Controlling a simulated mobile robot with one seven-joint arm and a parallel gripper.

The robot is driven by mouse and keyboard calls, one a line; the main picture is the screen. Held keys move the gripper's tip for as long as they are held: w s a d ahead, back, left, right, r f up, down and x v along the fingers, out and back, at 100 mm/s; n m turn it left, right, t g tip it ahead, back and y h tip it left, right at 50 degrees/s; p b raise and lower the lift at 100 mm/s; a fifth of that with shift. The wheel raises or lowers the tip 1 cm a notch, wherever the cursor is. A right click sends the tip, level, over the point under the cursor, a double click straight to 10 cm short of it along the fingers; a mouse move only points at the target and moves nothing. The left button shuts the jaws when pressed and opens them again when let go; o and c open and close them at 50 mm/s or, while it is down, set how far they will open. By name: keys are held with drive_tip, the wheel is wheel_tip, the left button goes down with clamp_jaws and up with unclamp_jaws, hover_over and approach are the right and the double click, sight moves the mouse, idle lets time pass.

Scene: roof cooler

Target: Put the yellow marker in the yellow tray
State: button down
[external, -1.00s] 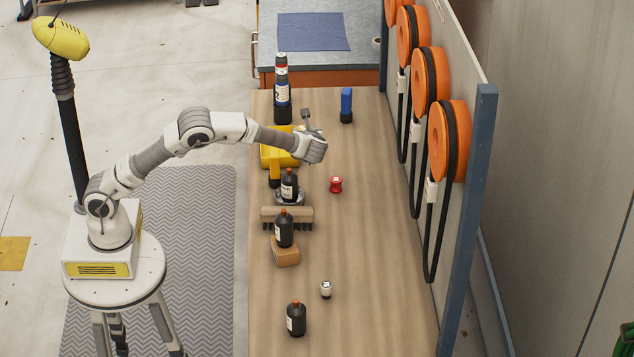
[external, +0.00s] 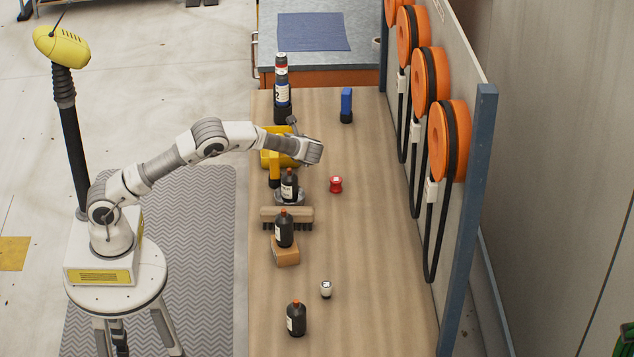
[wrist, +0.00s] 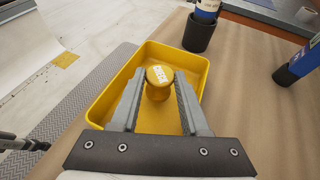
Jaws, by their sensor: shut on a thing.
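The yellow marker (wrist: 160,78), a small knobbed piece with a white label on top, is between the fingers of my gripper (wrist: 159,84) in the wrist view. My gripper is shut on it. The yellow tray (wrist: 194,59), shallow and rectangular, lies below, and the marker appears over its inside. I cannot tell whether the marker touches the tray floor. In the external view the tray (external: 266,157) is partly hidden behind my arm, and my gripper (external: 313,151) is at its right side; the marker is hidden there.
A yellow torch (external: 274,168) and a dark bottle (external: 289,186) stand just in front of the tray. A red marker (external: 336,184) and a blue torch (external: 346,104) are to the right. The bench's right side is mostly clear.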

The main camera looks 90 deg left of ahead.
drive_tip(key=shift+f, duration=0.8)
drive_tip(key=shift+c, duration=2)
unclamp_jaws()
drive_tip(key=shift+f, duration=0.15)
drive_tip(key=shift+r, duration=0.2)
drive_tip(key=p+v, duration=0.1)
drive_tip(key=v, duration=1.1)
drive_tip(key=shift+p, duration=0.3)
